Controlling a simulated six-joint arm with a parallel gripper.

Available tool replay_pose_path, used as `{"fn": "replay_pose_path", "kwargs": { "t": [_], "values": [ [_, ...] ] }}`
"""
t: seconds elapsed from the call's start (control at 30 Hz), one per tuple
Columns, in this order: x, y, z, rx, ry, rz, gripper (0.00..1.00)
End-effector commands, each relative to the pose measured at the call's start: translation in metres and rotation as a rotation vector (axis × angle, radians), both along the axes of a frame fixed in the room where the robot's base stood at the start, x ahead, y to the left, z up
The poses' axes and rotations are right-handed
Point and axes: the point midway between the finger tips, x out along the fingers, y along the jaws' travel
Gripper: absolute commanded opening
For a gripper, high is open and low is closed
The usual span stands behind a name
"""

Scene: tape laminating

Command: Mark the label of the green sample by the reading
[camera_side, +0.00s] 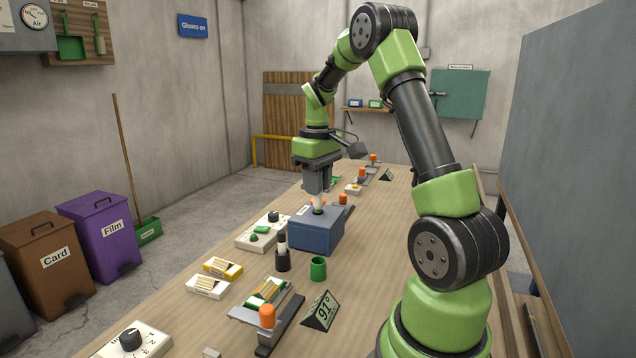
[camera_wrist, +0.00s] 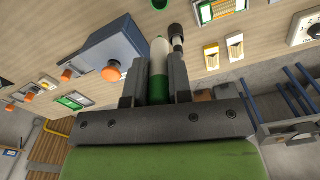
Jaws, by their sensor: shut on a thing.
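My gripper (camera_side: 318,205) is shut on a marker with a white upper part and a green lower part, held above the blue-grey box (camera_side: 316,238). The marker (camera_wrist: 159,70) shows between the fingers in the wrist view. A green-edged sample with pale strips (camera_side: 267,291) lies in a grey fixture with an orange knob (camera_side: 267,316), front centre; it shows at the top of the wrist view (camera_wrist: 218,9). A sign reading 91° (camera_side: 322,311) stands right of it. A second green item (camera_wrist: 73,101) shows farther away. Any label on the sample is too small to read.
A black-capped marker stands in a dark holder (camera_side: 282,262), beside an empty-looking green cup (camera_side: 318,268). A control box (camera_side: 262,233) and dial panel (camera_side: 130,341) are also on the bench.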

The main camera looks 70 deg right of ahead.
Motion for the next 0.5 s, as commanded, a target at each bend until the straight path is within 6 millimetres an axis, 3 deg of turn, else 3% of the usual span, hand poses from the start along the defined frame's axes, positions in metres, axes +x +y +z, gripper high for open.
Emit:
{"fn": "replay_pose_path", "kwargs": {
  "t": [0.13, 0.3, 0.5],
  "values": [
    [0.019, 0.016, -0.017, 0.003, 0.005, 0.01, 0.0],
    [0.05, 0.049, -0.049, 0.005, 0.006, 0.012, 0.0],
    [0.067, 0.074, -0.071, 0.003, 0.002, 0.003, 0.0]
  ]
}}
